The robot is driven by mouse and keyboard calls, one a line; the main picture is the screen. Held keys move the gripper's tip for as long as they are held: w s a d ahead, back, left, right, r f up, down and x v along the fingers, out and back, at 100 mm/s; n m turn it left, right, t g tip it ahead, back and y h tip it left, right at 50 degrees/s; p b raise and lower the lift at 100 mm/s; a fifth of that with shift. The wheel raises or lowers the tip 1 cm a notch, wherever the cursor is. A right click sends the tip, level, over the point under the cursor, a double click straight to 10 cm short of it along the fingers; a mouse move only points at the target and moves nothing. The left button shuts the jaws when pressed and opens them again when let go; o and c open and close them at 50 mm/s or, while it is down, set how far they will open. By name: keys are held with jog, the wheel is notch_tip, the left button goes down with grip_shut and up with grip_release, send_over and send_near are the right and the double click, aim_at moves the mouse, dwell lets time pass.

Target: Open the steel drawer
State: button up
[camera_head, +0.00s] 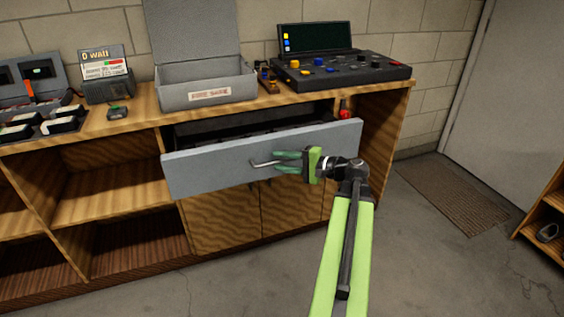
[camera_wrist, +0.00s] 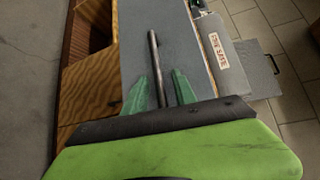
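The steel drawer (camera_head: 215,168) is a grey-fronted drawer under the wooden worktop. It stands pulled out, with its dark interior showing behind the front. Its thin metal bar handle (camera_head: 262,163) sticks out from the front and also shows in the wrist view (camera_wrist: 154,55). My gripper (camera_head: 275,163) is at the handle, in front of the drawer. In the wrist view its two green fingers (camera_wrist: 160,80) lie on either side of the bar, with small gaps visible between bar and fingers. The fingers hide part of the handle in the head view.
On the worktop (camera_head: 140,119) stand an open grey box (camera_head: 205,93), a control console (camera_head: 340,72) and a small wall device (camera_head: 107,85). A red object (camera_head: 344,110) is near the drawer's right end. Open shelves lie left.

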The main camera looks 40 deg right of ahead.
jog(key=p+v, duration=0.2)
jog(key=v, duration=1.5)
jog(key=shift+s, duration=0.15)
